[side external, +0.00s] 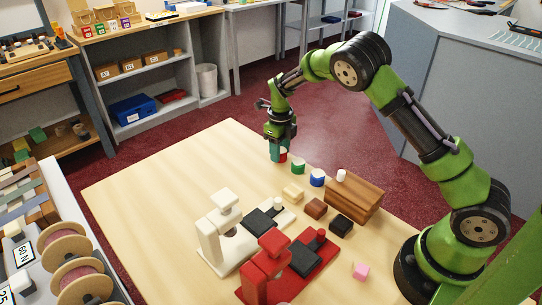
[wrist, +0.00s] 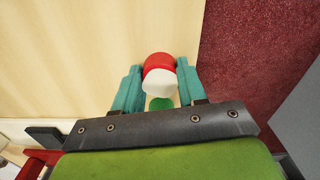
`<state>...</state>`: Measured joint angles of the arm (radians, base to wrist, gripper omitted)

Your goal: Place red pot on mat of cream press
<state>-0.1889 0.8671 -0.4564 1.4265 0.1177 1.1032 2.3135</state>
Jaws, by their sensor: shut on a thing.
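The red pot (side external: 283,157), red with a white end, is between the teal fingers of my gripper (side external: 278,155) at the far edge of the table. In the wrist view, the red pot (wrist: 158,66) sits between both fingertips (wrist: 158,84), and my gripper is shut on it. I cannot tell whether the pot touches the table. The cream press (side external: 211,235) stands nearer the camera, left of the red press (side external: 265,265). The cream press's dark mat (side external: 259,220) looks bare. My gripper is well behind it, apart from both presses.
A green pot (side external: 298,167) and a blue pot (side external: 317,178) line up beside the red one. A wooden box (side external: 358,197) stands right of them. Cream (side external: 293,192), brown (side external: 315,208) and black (side external: 341,226) blocks lie near the presses. The table's left part (side external: 170,185) is clear.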

